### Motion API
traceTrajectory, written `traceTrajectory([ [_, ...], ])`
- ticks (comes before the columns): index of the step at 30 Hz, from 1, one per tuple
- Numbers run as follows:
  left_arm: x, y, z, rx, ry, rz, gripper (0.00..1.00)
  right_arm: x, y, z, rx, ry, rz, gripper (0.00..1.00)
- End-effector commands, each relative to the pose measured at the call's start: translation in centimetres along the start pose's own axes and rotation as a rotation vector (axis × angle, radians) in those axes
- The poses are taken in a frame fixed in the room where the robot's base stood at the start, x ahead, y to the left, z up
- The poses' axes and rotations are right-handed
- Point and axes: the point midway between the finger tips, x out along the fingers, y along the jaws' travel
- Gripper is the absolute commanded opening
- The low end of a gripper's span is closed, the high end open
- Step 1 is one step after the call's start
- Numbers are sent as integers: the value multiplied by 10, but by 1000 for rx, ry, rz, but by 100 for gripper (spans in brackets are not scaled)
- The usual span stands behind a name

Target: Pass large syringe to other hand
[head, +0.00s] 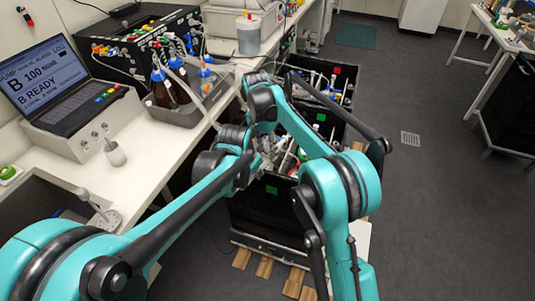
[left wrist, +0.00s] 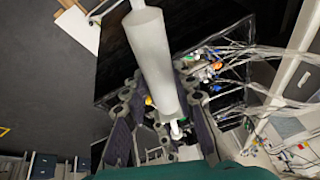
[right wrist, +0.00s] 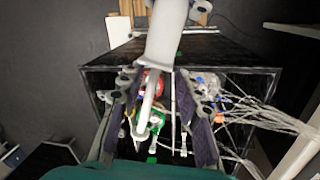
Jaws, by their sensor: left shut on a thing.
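The large syringe (left wrist: 153,60) is a thick whitish cylinder in the left wrist view, running from the top edge down between the fingers. My left gripper (left wrist: 158,100) is shut on it. In the right wrist view a pale body with a thin bent rod, which appears to be the syringe (right wrist: 168,32), reaches in from the top. My right gripper (right wrist: 160,95) has its fingers apart, one on each side of that pale shape; I see no clear grip. In the head view both hands meet above the dark crates, and my arm links largely hide the syringe.
Black crates (head: 265,215) with bottles and tubing stand below the hands.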

Motion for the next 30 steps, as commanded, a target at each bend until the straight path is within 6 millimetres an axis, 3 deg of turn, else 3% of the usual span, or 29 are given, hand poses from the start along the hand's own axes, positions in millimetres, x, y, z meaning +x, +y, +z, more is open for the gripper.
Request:
traceTrajectory([
  [6, 0, 0, 0, 0, 0, 0, 0, 15, 0, 0, 0, 0, 0, 34],
  [14, 0, 0, 0, 0, 0, 0, 0, 16, 0, 0, 0, 0, 0, 34],
  [18, 0, 0, 0, 0, 0, 0, 0, 16, 0, 0, -1, 0, 0, 0],
  [23, 0, 1, 0, 1, 0, 2, 0, 16, -1, 0, -1, 0, -2, 0],
  [24, 0, 1, 0, 1, 0, 2, 35, 16, -1, 0, -1, 0, -2, 0],
  [26, 0, 1, 0, 1, 1, 2, 51, 16, -1, 0, -1, 0, -2, 0],
  [30, 0, 1, 0, 1, 0, 1, 51, 16, 0, 0, -1, 0, -1, 0],
])
